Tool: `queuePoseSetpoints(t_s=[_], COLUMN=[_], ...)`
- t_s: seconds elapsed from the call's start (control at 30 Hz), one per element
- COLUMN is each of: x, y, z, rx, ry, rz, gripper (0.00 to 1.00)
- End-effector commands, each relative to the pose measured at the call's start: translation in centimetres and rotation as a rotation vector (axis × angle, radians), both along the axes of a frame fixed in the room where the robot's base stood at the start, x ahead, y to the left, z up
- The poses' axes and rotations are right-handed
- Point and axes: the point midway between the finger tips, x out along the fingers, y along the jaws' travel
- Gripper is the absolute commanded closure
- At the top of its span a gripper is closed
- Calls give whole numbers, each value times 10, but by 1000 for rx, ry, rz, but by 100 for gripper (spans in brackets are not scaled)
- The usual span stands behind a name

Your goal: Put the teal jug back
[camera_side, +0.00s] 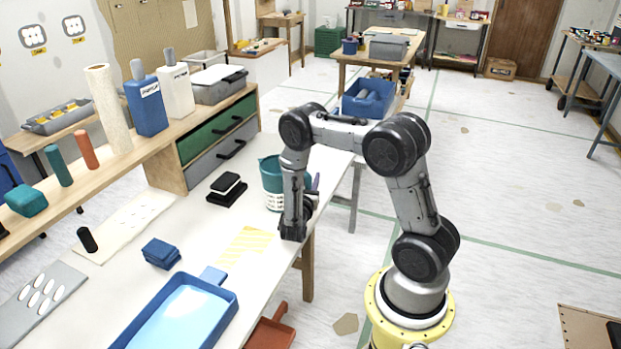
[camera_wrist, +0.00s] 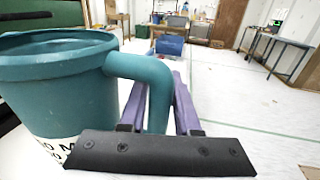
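The teal jug (camera_side: 271,182) is upright at the right side of the long white worktable, partly hidden by my arm in the side view. In the side view my gripper (camera_side: 312,190) is mostly hidden behind my arm. Whether the jug's base touches the table cannot be told.
A yellow striped patch (camera_side: 245,247) lies left of and in front of the jug. A black block (camera_side: 227,188), blue block (camera_side: 161,253) and blue tray (camera_side: 130,338) share the table. A drawer unit (camera_side: 217,142) stands behind. A blue bin (camera_side: 369,98) is beyond the table.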

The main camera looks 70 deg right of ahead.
Motion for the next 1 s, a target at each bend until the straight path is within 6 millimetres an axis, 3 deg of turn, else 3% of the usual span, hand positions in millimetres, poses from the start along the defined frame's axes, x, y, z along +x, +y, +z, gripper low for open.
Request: queuePoseSetpoints(t_s=[0.03, 0.1, 0.13, 0.5, 1.0], x=[0, 0, 0, 0, -17], y=[0, 0, 0, 2, 91], z=[0, 0, 0, 4, 4], rx=[0, 0, 0, 0, 0], ry=[0, 0, 0, 0, 1], rz=[0, 0, 0, 1, 7], gripper=[58, 45, 44, 44, 44])
